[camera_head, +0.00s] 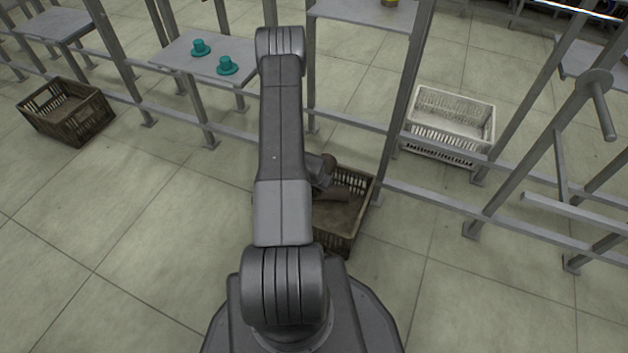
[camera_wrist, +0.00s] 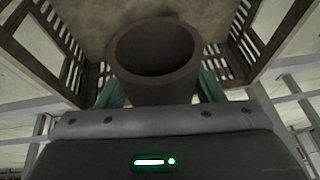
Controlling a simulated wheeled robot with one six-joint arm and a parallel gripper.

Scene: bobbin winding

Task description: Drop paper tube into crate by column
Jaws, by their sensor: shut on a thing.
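My gripper (camera_wrist: 160,92) is shut on the brown paper tube (camera_wrist: 158,84), with a teal finger on each side of it. The tube's open round mouth shows in the wrist view. The brown slatted crate (camera_head: 345,240) stands on the floor beside a grey column (camera_head: 397,105). In the wrist view the crate's walls (camera_wrist: 55,45) lie around and behind the tube, so the gripper is over or inside the crate; its exact height is unclear. Brown rounded shapes show beside the arm there.
A white crate (camera_head: 453,100) stands right of the column, and another brown crate (camera_head: 75,132) at far left. Two teal spools (camera_head: 227,66) sit on a grey shelf (camera_head: 180,48). Grey frame rails run across behind the crate. The floor in front is clear.

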